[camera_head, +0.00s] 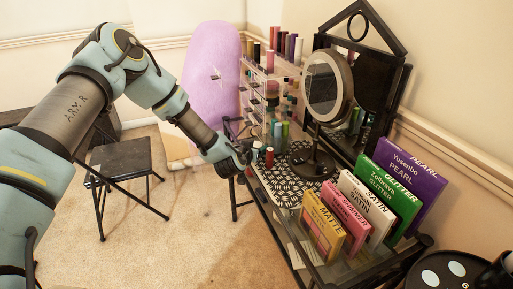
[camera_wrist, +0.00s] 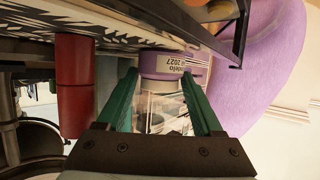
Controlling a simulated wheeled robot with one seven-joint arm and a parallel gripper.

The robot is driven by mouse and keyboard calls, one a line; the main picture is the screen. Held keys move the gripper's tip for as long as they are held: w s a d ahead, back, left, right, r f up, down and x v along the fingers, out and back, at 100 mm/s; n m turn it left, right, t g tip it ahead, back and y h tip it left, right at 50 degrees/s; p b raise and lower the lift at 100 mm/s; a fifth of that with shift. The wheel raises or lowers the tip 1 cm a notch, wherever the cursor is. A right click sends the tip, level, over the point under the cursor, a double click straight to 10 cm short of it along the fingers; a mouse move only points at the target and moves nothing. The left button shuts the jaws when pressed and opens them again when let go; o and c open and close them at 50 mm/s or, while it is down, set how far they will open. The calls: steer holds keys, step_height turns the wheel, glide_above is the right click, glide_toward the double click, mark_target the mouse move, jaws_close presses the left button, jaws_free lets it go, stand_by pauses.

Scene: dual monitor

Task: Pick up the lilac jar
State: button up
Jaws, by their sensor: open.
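The lilac jar (camera_wrist: 172,65) shows in the wrist view with a lilac end that carries a pale printed label. Below it in the picture is a clear body, seen between the fingers. My gripper (camera_wrist: 159,75) is open, with one green finger on each side of the jar's clear part. I cannot tell whether either finger touches it. In the head view my gripper (camera_head: 242,160) is at the left edge of the dressing table, and I cannot make out the jar there.
A red tube (camera_wrist: 75,85) stands close beside the left finger in the wrist view. The patterned table mat (camera_head: 285,187) holds a round mirror (camera_head: 323,88). Palette boxes, such as the yellow one (camera_head: 323,228), line the front. A clear rack of cosmetics stands behind. A stool (camera_head: 120,155) is left.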

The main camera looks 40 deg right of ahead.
steer(key=shift+d, duration=0.1)
steer(key=c, duration=0.9)
steer(key=shift+r, duration=0.1)
steer(key=shift+c, duration=0.2)
